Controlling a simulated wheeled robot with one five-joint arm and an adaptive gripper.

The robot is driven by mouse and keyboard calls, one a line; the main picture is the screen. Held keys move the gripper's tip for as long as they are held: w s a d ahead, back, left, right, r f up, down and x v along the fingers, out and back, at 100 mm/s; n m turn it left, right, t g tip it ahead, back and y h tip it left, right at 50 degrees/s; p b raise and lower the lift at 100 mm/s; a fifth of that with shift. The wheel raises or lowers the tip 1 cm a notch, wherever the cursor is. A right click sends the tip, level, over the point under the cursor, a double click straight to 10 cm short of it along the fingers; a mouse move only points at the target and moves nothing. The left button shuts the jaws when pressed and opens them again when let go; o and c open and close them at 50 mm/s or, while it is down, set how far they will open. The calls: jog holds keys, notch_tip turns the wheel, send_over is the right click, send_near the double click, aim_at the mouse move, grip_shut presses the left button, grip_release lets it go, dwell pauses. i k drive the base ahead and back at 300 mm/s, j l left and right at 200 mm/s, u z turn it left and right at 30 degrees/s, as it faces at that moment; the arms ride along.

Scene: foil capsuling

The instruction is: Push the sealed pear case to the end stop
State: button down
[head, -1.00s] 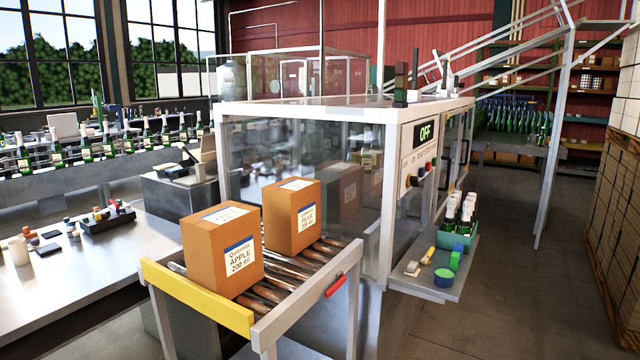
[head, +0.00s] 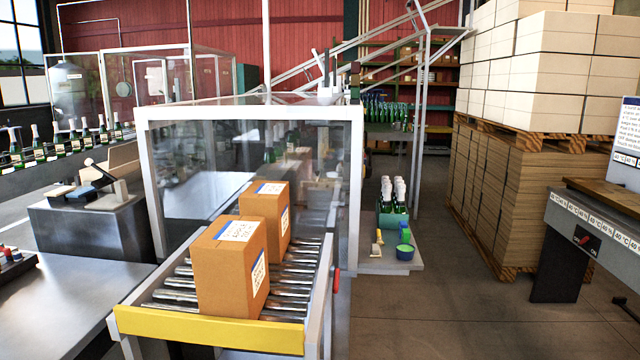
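Two brown cardboard cases stand upright on a short roller conveyor (head: 172,297). The front case (head: 222,282) was labelled APPLE in the earlier view; its label is unreadable now. The rear case (head: 277,222) stands behind it, partly hidden, and its label is too small to read, so I cannot confirm that it is the pear case. A yellow bar (head: 210,331) crosses the near end of the conveyor, like an end stop. The front case is close behind it; I cannot tell whether they touch. My gripper is not in view.
A glass-walled machine (head: 250,112) stands behind the conveyor. A metal table (head: 75,300) is at left. A side shelf (head: 385,265) holds green bottles. Stacked pallets (head: 540,80) and a bench (head: 600,225) stand at right. The floor (head: 460,310) between is open.

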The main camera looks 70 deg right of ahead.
aim_at(269, 199)
jog(key=i+z, duration=0.15)
jog(key=z, duration=0.25)
jog(key=i+z, duration=0.2)
jog(key=z, duration=0.2)
jog(key=i+j+z, duration=0.15)
jog(key=z, duration=0.25)
jog(key=i+j+z, duration=0.15)
jog(key=z, duration=0.25)
